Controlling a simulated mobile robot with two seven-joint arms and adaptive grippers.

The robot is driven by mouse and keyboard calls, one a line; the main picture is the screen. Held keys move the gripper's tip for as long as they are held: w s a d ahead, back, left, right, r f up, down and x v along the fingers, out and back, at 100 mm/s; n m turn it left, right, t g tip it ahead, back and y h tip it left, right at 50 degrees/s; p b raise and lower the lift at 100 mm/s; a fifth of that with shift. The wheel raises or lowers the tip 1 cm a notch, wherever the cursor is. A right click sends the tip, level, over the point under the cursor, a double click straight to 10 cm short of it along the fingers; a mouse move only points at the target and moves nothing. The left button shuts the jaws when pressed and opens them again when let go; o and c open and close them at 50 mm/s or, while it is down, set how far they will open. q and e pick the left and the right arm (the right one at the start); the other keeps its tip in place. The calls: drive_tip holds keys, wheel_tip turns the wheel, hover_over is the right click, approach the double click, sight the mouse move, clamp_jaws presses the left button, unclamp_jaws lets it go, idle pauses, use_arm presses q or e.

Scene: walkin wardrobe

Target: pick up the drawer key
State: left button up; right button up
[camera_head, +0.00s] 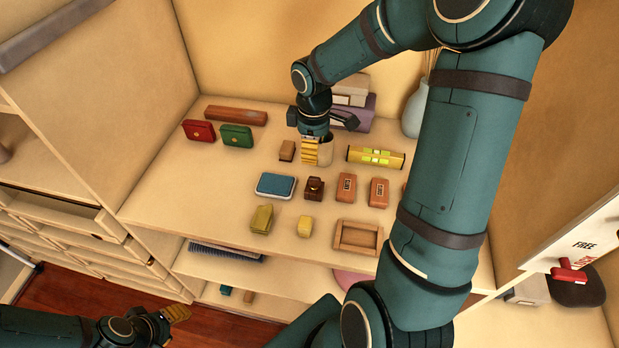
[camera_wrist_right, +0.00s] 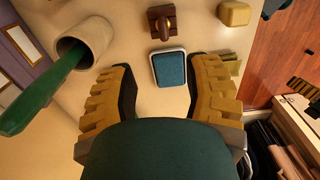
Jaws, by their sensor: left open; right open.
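I cannot make out a drawer key in either view. My right gripper (camera_head: 310,152) is open above the shelf top, close beside a pale cup (camera_head: 326,152) that it partly hides. In the right wrist view the cup (camera_wrist_right: 88,38) shows at the left with a green rod (camera_wrist_right: 38,100) sticking out. No object shows held between the right fingers; a blue pad (camera_wrist_right: 169,69) lies beyond them. The blue pad (camera_head: 276,185) also shows in the head view, on the shelf top. My left gripper (camera_head: 178,313) is open at the lower left, over the floor in the picture.
Red (camera_head: 199,130) and green (camera_head: 236,136) cases, a long brown box (camera_head: 236,115), a level (camera_head: 376,157), a stamp (camera_head: 314,188), orange-brown boxes and a wooden tray (camera_head: 358,238) occupy the top. A vase (camera_head: 415,112) stands behind. Drawers (camera_head: 75,250) line the left.

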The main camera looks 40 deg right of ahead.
sight(315, 178)
wheel_tip(315, 178, down, 6)
drive_tip(key=shift+s+f+b, duration=0.1)
drive_tip(key=shift+s+b, duration=0.05)
drive_tip(key=shift+b, duration=0.15)
drive_tip(key=shift+s+f+b, duration=0.15)
drive_tip(key=shift+f, duration=1.15)
drive_tip(key=shift+s+f+b, duration=0.15)
drive_tip(key=shift+f, duration=1.1)
drive_tip(key=shift+o, duration=0.2)
clamp_jaws()
